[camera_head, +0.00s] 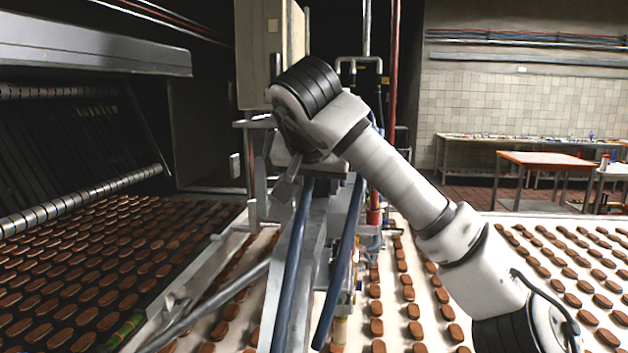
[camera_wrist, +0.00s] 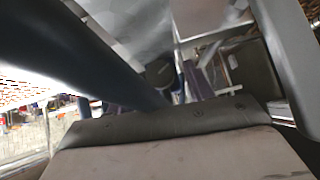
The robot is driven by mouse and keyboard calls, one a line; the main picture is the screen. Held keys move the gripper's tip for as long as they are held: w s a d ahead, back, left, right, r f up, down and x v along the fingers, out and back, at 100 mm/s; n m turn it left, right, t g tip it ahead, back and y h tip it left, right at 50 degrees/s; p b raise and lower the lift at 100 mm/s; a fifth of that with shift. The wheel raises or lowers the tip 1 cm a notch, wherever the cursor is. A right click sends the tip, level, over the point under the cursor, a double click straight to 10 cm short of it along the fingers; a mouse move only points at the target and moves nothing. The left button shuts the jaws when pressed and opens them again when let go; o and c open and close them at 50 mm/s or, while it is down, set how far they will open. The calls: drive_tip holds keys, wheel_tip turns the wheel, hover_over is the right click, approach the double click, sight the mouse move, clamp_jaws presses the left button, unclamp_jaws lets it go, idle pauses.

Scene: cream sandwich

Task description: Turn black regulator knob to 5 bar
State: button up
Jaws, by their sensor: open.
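The black regulator knob cannot be picked out for sure in either view. A small dark round part (camera_wrist: 160,72) shows near the upper middle of the wrist view; it may be the knob, but the picture is blurred and I cannot read any scale or pressure. My gripper (camera_head: 287,182) is at the end of my arm, beside the metal frame over the conveyor, and mostly hidden behind my own wrist in the head view. It is open, and I see nothing held in it. Its pale body (camera_wrist: 180,155) fills the bottom of the wrist view.
Blue hoses (camera_head: 340,260) run down the metal frame close by my gripper. Conveyors with many brown biscuits (camera_head: 85,245) lie at left and right. A grey cabinet (camera_head: 262,50) and a red pipe (camera_head: 392,70) stand behind. An orange-topped table (camera_head: 545,160) is far right.

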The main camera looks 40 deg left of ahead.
drive_tip(key=shift+c, duration=0.2)
drive_tip(key=c, duration=0.9)
drive_tip(key=shift+w+d+y, duration=0.1)
drive_tip(key=shift+y, duration=0.2)
drive_tip(key=shift+c, duration=0.2)
drive_tip(key=shift+f+m+g+y, duration=0.1)
drive_tip(key=shift+m+g+y, duration=0.2)
drive_tip(key=shift+m+y, duration=0.2)
drive_tip(key=shift+g+y+b, duration=0.3)
drive_tip(key=shift+b, duration=0.05)
drive_tip(key=o, duration=1)
